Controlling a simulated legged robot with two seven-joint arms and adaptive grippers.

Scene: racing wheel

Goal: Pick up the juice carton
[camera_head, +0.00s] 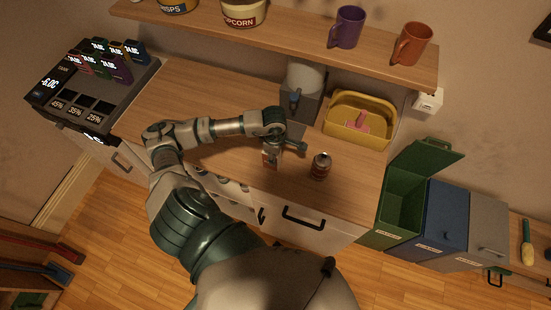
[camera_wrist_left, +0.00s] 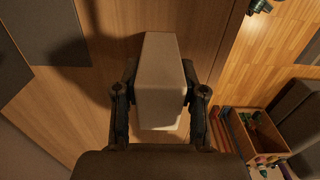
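The juice carton (camera_head: 269,158) is a small box at the end of my left arm, over the wooden counter, partly hidden by the gripper in the head view. In the left wrist view the carton (camera_wrist_left: 160,75) is a pale, shaded box between the two dark fingers. My left gripper (camera_head: 275,152) has a finger against each side of it and appears shut on it; the fingers also show in the wrist view (camera_wrist_left: 160,92). I cannot tell whether the carton touches the counter. My right gripper is not in view.
A brown can (camera_head: 320,166) stands on the counter (camera_head: 345,195) just right of the carton. A dispenser (camera_head: 300,88) and yellow bin (camera_head: 358,118) stand behind. The shelf (camera_head: 290,30) holds mugs and tubs. A register (camera_head: 92,85) is at left; green (camera_head: 405,195) and blue bins (camera_head: 432,215) are at right.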

